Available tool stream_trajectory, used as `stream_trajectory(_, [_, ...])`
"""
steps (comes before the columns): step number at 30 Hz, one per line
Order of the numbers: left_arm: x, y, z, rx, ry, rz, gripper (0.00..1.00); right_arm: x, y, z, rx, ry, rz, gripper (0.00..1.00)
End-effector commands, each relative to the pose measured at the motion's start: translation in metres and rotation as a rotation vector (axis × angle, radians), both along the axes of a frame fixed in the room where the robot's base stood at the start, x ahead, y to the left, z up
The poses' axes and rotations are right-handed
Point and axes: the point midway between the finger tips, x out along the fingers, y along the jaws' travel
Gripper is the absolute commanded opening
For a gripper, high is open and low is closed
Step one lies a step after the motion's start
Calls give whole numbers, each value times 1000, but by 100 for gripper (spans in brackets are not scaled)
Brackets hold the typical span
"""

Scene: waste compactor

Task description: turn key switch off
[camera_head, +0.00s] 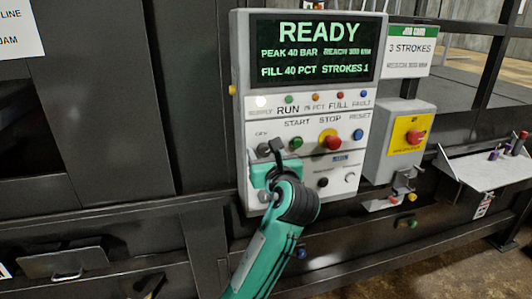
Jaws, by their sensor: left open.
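The control panel (240,110) stands upright with a lit screen (315,50) reading READY. The key switch is under the OFF label (262,134) at the panel's left; my gripper covers it, so I cannot tell its key angle. My left gripper (270,149), on a green arm from below, has its dark fingertips at the key switch. Its jaws are open, and I cannot tell whether they touch the key. My right gripper is not in view.
A green START button (296,143), a red STOP button (332,141) and a blue RESET button (358,134) sit close right of the gripper. A grey box (376,150) with a red emergency button (415,137) is further right. A side shelf (490,170) holds small items.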

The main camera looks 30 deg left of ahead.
Motion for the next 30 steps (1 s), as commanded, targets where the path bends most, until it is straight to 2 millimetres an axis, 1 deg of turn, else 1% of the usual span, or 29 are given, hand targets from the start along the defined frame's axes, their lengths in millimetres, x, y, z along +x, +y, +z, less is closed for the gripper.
stream_trajectory(5, [0,0,0,0,0,0,52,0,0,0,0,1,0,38])
stream_trajectory(8, [0,0,0,0,0,0,35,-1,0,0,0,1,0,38])
stream_trajectory(9, [0,0,0,0,0,0,27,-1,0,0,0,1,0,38])
stream_trajectory(12, [0,0,0,0,0,-1,8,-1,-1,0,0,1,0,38])
stream_trajectory(22, [0,0,1,-25,-28,-1,8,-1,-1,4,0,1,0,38])
stream_trajectory(30, [0,-1,2,-131,-149,-1,8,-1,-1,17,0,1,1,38])
